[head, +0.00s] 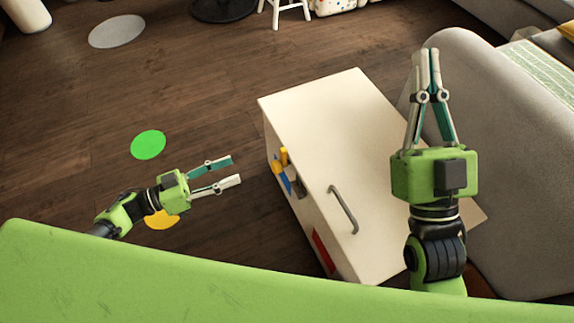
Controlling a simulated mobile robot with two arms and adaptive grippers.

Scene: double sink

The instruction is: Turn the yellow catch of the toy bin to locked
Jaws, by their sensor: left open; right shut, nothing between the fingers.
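The toy bin (330,130) is a cream box with a grey bar handle (343,209) on its top. Its yellow catch (284,156) is on the left-facing side, near the far end, seen from above at a steep angle. I cannot tell from this view whether it is turned to locked. My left gripper (236,170) is open and empty, left of the catch, its fingers pointing toward the bin with a gap between. My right gripper (428,52) is shut and empty, pointing away over the bin's right side, beside the sofa.
A blue piece (283,180) and a red patch (323,251) are on the bin's same side. A grey sofa (490,150) stands close at the right. Flat green (148,145) and yellow (161,220) discs lie on the wooden floor, which is otherwise open at left.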

